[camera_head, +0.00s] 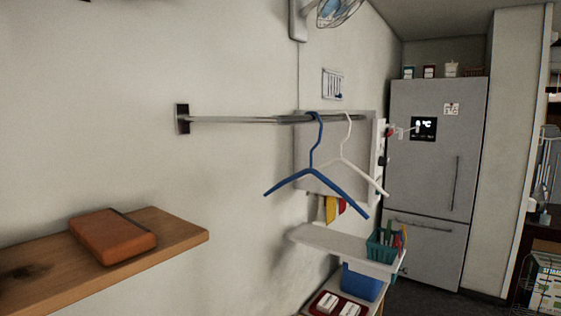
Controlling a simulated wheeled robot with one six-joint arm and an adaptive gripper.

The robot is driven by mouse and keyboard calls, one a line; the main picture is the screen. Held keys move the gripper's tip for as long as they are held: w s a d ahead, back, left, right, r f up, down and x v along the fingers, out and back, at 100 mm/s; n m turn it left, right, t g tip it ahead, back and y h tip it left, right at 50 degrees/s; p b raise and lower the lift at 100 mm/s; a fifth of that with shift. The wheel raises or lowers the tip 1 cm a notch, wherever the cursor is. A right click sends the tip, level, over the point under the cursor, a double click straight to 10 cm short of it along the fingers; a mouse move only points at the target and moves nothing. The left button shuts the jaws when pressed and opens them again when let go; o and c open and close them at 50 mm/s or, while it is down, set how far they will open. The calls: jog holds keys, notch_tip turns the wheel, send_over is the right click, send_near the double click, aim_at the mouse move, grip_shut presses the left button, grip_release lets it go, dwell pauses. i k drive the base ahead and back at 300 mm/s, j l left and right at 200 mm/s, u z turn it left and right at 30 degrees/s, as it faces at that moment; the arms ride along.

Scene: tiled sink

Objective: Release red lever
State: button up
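No lever can be clearly made out. A small red part (390,132) shows at the right edge of the grey wall panel, in front of the fridge; it is too small to tell whether it is a lever. A yellow and red item (331,209) hangs on the wall below the panel, partly hidden by the blue hanger. My gripper is not in view.
A metal rail (235,120) sticks out from the wall, holding a blue hanger (312,174) and a white hanger (345,160). A wooden shelf (180,232) bears an orange-brown case (112,236). A white shelf (335,242) holds a teal basket (382,250). A grey fridge (430,180) stands behind.

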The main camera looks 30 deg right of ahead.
aim_at(384, 134)
jog(key=i+l+z, duration=0.2)
jog(key=l, duration=0.2)
jog(key=l+z, duration=0.2)
jog(key=l, duration=0.25)
jog(key=i+l+z, duration=0.2)
jog(key=l, duration=0.15)
jog(key=k+l, duration=0.05)
